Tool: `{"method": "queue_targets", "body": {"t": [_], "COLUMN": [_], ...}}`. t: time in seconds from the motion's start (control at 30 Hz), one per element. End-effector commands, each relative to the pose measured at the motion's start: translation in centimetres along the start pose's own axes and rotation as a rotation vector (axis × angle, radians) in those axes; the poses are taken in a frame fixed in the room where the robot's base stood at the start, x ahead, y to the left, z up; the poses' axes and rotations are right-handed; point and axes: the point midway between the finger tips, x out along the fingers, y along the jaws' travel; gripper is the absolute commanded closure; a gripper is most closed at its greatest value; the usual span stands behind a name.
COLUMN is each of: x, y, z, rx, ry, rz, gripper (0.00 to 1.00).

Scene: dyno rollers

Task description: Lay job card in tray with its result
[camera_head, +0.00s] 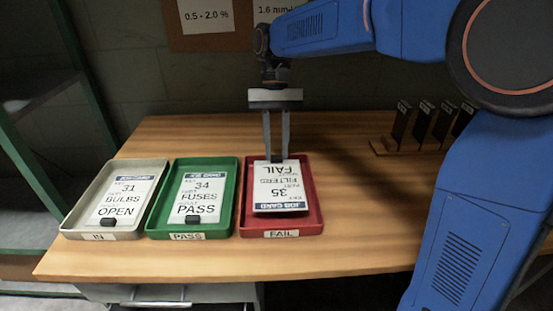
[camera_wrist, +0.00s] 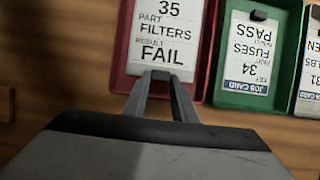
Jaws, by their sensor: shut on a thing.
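The job card (camera_head: 280,187) is white with blue bands and reads 35, FILTERS, FAIL; it appears upside down in the head view. It also shows in the wrist view (camera_wrist: 163,38). My gripper (camera_head: 277,157) is shut on the card's far edge, and its fingers (camera_wrist: 161,76) point down from above. The card is over the red tray (camera_head: 316,217) labelled FAIL, within its outline; I cannot tell whether it touches the floor. The green tray (camera_head: 235,184) labelled PASS holds card 34, FUSES, PASS (camera_head: 203,192). The light tray (camera_head: 70,227) labelled IN holds card 31, BULBS, OPEN (camera_head: 124,196).
The three trays stand side by side on a wooden bench (camera_head: 345,250). A wooden rack (camera_head: 385,148) with several dark upright pieces stands at the back right. The bench right of the red tray is clear. A green-framed shelf (camera_head: 85,75) stands at the left.

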Motion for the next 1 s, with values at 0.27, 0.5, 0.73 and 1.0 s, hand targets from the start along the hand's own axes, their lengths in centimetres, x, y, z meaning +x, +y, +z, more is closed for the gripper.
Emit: {"method": "queue_targets", "body": {"t": [0.27, 0.5, 0.73, 1.0], "x": [2.9, 3.3, 3.5, 3.5], "y": [0.0, 0.0, 0.0, 0.0], "z": [-1.2, -1.3, -1.4, -1.4], "rx": [0.0, 0.0, 0.0, 0.0], "ry": [-0.001, 0.0, 0.0, 0.0], "rz": [0.001, 0.0, 0.0, 0.0], "gripper": [0.98, 0.98, 0.64, 0.57]}}
